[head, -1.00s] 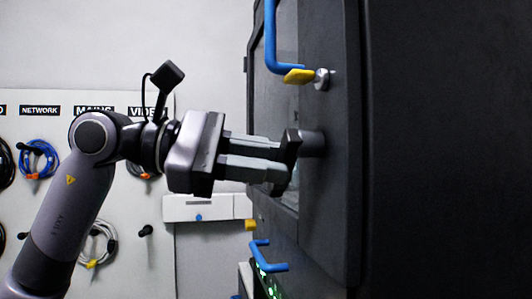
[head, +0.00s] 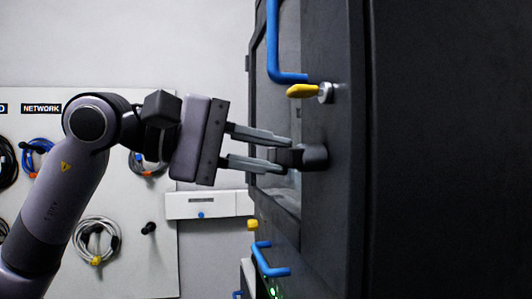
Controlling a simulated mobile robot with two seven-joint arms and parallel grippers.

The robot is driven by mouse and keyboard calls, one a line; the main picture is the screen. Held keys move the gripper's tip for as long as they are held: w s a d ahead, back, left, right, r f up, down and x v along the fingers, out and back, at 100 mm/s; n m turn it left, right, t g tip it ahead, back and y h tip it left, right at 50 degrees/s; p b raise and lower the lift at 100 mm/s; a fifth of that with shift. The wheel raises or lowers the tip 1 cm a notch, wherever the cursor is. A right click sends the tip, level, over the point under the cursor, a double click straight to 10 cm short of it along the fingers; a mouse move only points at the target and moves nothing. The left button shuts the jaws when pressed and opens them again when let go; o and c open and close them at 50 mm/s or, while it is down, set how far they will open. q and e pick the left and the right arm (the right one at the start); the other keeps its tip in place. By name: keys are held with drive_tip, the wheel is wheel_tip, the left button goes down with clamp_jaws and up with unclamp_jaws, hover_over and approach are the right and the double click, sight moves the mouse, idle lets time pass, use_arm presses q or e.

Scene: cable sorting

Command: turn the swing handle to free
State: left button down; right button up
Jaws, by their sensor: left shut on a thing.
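The black swing handle (head: 312,157) sticks out from the front of the dark cabinet door (head: 335,210). My left gripper (head: 288,157) comes in from the left. Its two grey fingers, one above the other, are shut on the handle's outer end. Part of the handle is hidden between the fingertips. My right gripper is not in view.
Above the swing handle, a yellow lever on a silver lock (head: 304,91) and a blue pull handle (head: 273,45) stick out from the door. Another blue handle (head: 268,262) sits lower. A pegboard with coiled cables (head: 97,240) stands behind my arm.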

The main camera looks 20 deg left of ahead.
use_arm(q)
drive_tip(key=shift+r, duration=0.1)
idle(0.4)
drive_tip(key=c, duration=1)
unclamp_jaws()
drive_tip(key=shift+o, duration=0.2)
drive_tip(key=v, duration=0.7)
drive_tip(key=shift+b, duration=0.45)
drive_tip(key=shift+s+a, duration=0.1)
